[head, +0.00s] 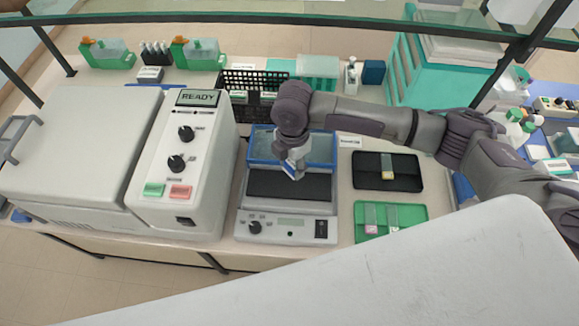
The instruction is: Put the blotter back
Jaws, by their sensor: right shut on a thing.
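My right gripper (293,168) points down over the front edge of the blue tray and the dark top of the bench device. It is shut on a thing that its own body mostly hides. Only small pale and blue parts show around the fingertips, so I cannot clearly make out the blotter or whether it touches the surface below. The blue tray (321,149) lies behind the dark plate (265,184), with a small white label (350,141) to its right. My left gripper is not in view.
A large machine with a READY display (198,97) stands close on the left. A black slide tray (406,176) and a green tray (409,212) lie to the right. A black rack (244,80) and a teal cabinet (445,78) stand behind.

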